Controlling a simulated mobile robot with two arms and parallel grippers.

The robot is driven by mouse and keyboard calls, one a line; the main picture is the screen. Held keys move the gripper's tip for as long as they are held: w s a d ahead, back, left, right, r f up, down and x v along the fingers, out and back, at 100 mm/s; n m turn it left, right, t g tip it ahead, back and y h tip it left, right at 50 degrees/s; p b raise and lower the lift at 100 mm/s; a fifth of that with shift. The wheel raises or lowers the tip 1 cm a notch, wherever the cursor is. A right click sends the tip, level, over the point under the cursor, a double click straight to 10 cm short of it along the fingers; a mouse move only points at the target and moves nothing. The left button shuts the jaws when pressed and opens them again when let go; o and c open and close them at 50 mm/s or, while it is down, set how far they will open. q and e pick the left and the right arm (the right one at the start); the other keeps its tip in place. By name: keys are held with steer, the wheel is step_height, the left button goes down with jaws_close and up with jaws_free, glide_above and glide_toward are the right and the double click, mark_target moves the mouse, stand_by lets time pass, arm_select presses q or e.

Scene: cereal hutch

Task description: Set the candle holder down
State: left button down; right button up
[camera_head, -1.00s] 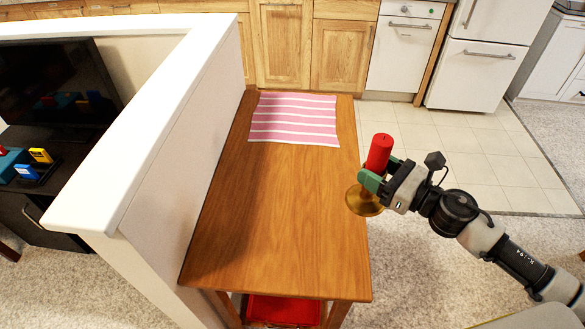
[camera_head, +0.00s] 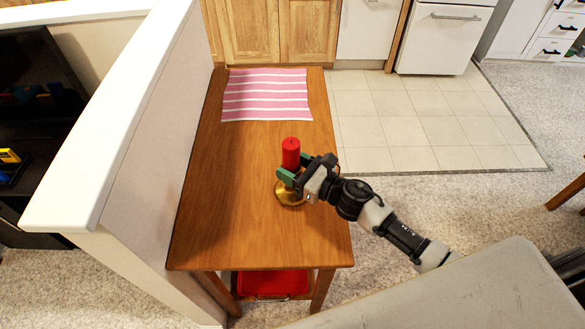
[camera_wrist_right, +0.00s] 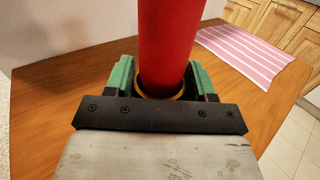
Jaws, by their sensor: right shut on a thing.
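The candle holder (camera_head: 289,194) is brass-coloured with a round base, and a red candle (camera_head: 291,152) stands upright in it. My right gripper (camera_head: 288,178) is shut on the candle holder, just below the candle. The holder is over the right part of the wooden table (camera_head: 232,205); I cannot tell whether its base touches the top. In the right wrist view the red candle (camera_wrist_right: 172,40) rises between the green fingers, with the brass rim (camera_wrist_right: 160,92) at its foot. My left gripper is not in view.
A pink and white striped cloth (camera_head: 266,95) lies at the table's far end. A white-topped half wall (camera_head: 118,110) runs along the table's left side. A red thing (camera_head: 272,282) is beneath the table. The near and middle tabletop is clear.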

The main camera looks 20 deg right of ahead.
steer(key=shift+f, duration=0.45)
steer(key=o, duration=1.4)
steer(key=shift+f, duration=0.1)
steer(key=shift+b+v, duration=1.55)
steer(key=shift+v, duration=4.45)
